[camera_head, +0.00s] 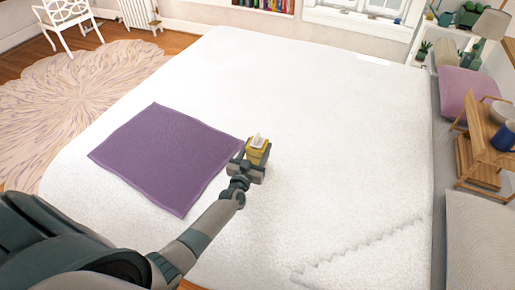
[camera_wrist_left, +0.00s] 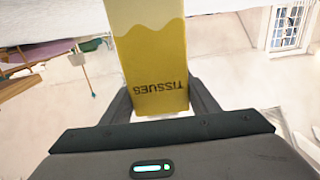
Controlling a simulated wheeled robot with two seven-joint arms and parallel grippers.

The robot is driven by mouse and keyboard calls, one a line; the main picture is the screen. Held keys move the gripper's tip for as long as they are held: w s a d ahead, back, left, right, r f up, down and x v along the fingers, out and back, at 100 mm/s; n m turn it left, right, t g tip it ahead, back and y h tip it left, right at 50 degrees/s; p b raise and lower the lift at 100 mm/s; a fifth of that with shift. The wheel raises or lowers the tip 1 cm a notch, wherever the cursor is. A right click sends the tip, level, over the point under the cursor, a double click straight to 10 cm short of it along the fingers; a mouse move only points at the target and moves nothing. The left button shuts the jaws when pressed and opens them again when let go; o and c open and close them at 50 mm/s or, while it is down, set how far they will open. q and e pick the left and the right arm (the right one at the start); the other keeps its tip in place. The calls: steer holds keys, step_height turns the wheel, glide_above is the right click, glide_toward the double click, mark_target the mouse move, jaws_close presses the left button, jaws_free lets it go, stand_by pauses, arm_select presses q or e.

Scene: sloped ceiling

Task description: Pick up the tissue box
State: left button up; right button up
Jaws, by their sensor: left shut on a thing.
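The tissue box (camera_head: 257,152) is yellow with a white tissue at its top. In the head view it is at the end of my left arm, over the white bed (camera_head: 330,130). My left gripper (camera_head: 249,167) is shut on it. In the left wrist view the tissue box (camera_wrist_left: 152,65) stands between the two dark fingers of my left gripper (camera_wrist_left: 160,105), with upside-down "TISSUES" lettering on its face. I cannot tell how high the box is above the bed. My right gripper is not in view.
A purple blanket (camera_head: 165,155) lies on the bed, left of the gripper. A wooden tray stand (camera_head: 485,150) with a blue mug (camera_head: 504,137) is at the right, near a pink pillow (camera_head: 468,92). A white chair (camera_head: 68,18) stands at the far left. Much of the bed is clear.

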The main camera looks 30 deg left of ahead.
mark_target(255, 145)
arm_select(q)
step_height(255, 145, up, 4)
steer(key=p, duration=0.3)
steer(key=shift+f, duration=0.15)
steer(key=w+d+r+p, duration=0.3)
steer(key=d+r+p, duration=0.3)
steer(key=d, duration=0.5)
steer(key=shift+w+d+r, duration=0.15)
steer(key=shift+w, duration=0.05)
